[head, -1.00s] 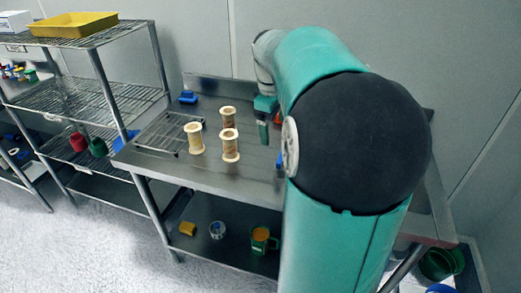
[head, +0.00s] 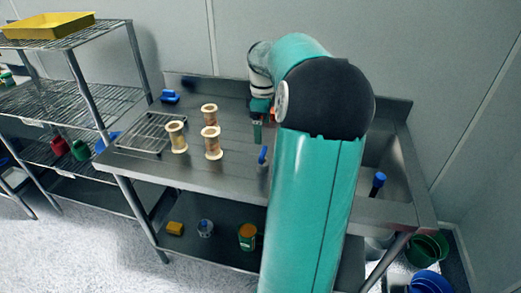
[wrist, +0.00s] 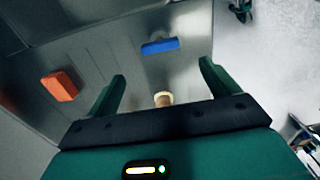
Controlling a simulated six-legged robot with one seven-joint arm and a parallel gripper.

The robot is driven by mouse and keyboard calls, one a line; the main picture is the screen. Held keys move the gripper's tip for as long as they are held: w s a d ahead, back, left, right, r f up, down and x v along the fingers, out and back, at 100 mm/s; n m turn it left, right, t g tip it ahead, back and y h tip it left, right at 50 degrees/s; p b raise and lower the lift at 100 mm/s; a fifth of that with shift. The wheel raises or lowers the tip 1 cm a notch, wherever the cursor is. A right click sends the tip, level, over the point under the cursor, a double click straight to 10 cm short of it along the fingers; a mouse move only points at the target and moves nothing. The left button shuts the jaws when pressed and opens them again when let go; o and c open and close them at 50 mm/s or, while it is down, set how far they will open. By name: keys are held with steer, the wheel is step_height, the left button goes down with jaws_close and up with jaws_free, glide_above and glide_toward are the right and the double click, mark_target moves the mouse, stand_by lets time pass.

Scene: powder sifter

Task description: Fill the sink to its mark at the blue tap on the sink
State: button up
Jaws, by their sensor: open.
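The metal sink basin (head: 400,180) is at the right end of the steel counter, partly hidden behind my arm. A blue upright piece with a dark lower part (head: 377,185) shows at the basin. Another small blue piece (head: 262,155) stands on the counter just left of my arm. I cannot tell which is the tap, and I see no fill mark or water. My gripper (head: 257,132) is over the counter, left of the basin.
Several wooden spools (head: 212,142) and a wire rack (head: 145,132) are on the counter's left half. The wrist view shows a blue block (wrist: 160,46) and an orange block (wrist: 60,84). Shelving (head: 75,95) stands left. Green and blue buckets (head: 428,250) sit on the floor at right.

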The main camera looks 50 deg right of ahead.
mark_target(263, 152)
step_height(263, 152, down, 10)
steer(key=shift+s+r, duration=0.1)
steer(key=c, duration=1)
